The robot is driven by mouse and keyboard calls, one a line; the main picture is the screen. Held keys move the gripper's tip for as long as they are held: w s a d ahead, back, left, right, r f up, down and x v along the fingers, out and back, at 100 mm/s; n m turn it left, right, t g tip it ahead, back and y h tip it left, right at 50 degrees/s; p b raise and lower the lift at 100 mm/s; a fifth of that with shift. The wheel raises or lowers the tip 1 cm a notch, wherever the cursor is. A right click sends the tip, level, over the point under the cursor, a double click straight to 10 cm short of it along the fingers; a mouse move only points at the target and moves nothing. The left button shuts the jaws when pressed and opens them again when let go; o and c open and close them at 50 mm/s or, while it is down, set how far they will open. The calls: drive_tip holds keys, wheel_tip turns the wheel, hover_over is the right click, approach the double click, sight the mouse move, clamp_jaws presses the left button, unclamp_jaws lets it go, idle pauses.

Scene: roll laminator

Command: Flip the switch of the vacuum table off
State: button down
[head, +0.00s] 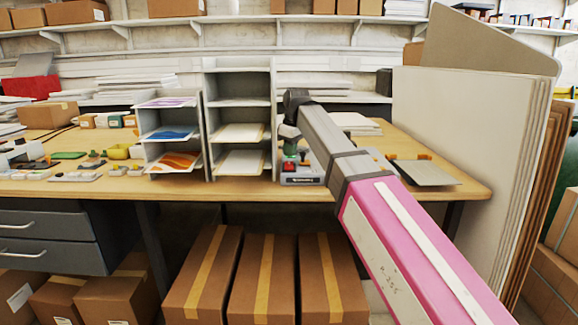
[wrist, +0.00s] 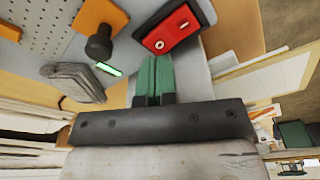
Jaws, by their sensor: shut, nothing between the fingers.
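The vacuum table (wrist: 50,30) shows in the wrist view as a pale grey plate with rows of small holes. On its edge is a red rocker switch (wrist: 172,32) with white marks, set in a black housing. I cannot tell which side of the rocker is pressed in. A small bar next to it glows bright green (wrist: 109,69). My gripper (wrist: 155,60) has green fingers, shut together and empty, with their tips just below and left of the switch. I cannot tell if they touch it. In the head view my arm hides much of the table.
An orange clamp with a black knob (wrist: 98,42) stands on the plate, left of my fingers. In the head view, a shelf rack with trays (head: 240,105) stands left of my arm on the wooden workbench (head: 110,186). Large upright boards (head: 465,150) lean at the right.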

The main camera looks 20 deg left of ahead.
sight(290, 163)
drive_tip(key=shift+f, duration=1.2)
idle(0.7)
drive_tip(key=shift+r, duration=3.55)
